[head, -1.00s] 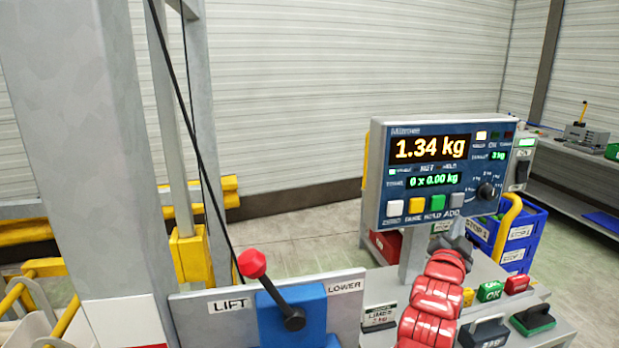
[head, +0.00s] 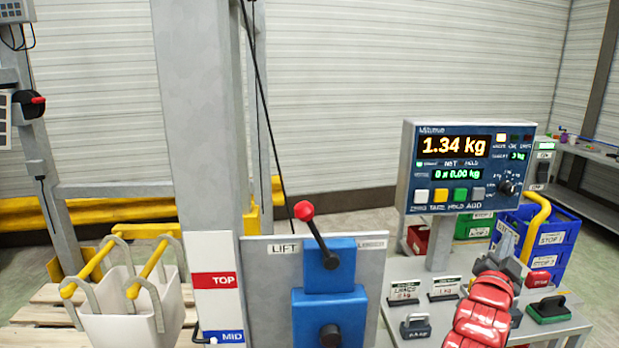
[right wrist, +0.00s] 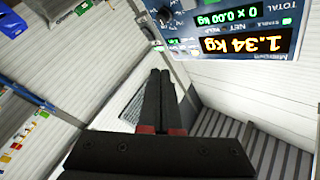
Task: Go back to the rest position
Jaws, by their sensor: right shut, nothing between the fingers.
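My right gripper (head: 508,245) is at the end of my red arm, just below and in front of the scale display (head: 466,165). It also shows in the right wrist view (right wrist: 160,75), where its dark fingers are together with nothing between them. The display reads 1.34 kg, with 0 x 0.00 kg below, and shows upside down in the right wrist view (right wrist: 235,30). My left gripper is not in view.
A red-knobbed lever (head: 316,235) stands on the blue lift box left of my arm. Blue bins (head: 550,245) stand behind. A white bin (head: 125,308) is at the left.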

